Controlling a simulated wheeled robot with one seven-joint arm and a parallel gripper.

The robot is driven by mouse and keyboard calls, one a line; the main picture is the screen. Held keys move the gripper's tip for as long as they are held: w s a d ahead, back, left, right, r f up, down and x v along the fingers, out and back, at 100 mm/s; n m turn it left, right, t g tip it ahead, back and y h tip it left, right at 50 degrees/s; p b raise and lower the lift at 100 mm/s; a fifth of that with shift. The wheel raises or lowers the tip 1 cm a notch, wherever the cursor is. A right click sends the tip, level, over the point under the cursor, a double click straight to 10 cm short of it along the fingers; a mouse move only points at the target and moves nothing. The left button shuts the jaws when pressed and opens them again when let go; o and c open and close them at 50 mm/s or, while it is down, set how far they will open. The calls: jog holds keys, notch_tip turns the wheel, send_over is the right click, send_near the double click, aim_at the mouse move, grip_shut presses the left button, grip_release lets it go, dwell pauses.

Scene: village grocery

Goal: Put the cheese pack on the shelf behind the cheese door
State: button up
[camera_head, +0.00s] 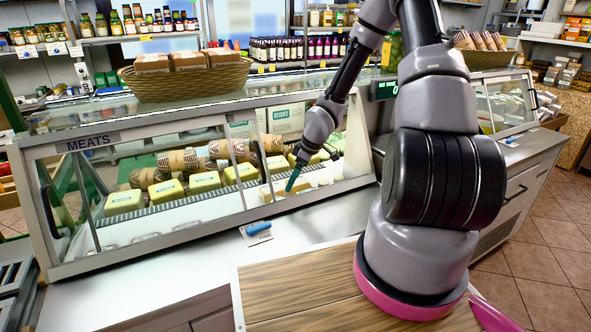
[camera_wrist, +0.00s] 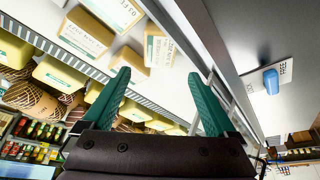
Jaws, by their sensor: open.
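Yellow cheese packs with pale labels lie inside the glass-fronted case; several stand in a row along a shelf, one being the cheese pack (camera_head: 240,173). Pale packs lie on the white front deck near my gripper, and the wrist view shows one cheese pack (camera_wrist: 87,32) at upper left and a smaller one (camera_wrist: 128,60) just beyond the fingertips. My gripper (camera_head: 292,182) has green fingers and is at the case's front opening; in the wrist view my gripper (camera_wrist: 158,76) is open with nothing between its fingers. The visible door label (camera_head: 93,141) reads MEATS; I see no cheese label.
The steel counter (camera_head: 180,275) in front of the case is mostly clear. A card with a blue-handled object (camera_head: 258,229) lies on it. Wrapped rolls (camera_head: 185,160) lie behind the yellow packs. A basket (camera_head: 185,80) stands on top of the case. The case's metal frame runs close to my fingers.

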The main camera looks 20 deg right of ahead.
jog(key=s+d+r+m+h, duration=0.2)
jog(key=r, duration=0.6)
jog(key=s+d+r+m+t+h, duration=0.1)
jog(key=d+r+m, duration=0.2)
jog(key=r, duration=0.5)
jog(key=s+d+r+m+h, duration=0.2)
jog(key=r, duration=0.6)
jog(key=s+a+r+m+t+y, duration=0.1)
jog(key=s+r+m, duration=0.3)
jog(key=s+r, duration=0.4)
jog(key=s+a+r+m+t+y, duration=0.2)
jog(key=s+a+r+m, duration=0.2)
jog(key=s+r, duration=0.5)
jog(key=shift+s+r, duration=0.2)
jog(key=shift+s, duration=0.65)
jog(key=shift+t, duration=0.3)
jog(key=shift+c, duration=0.4)
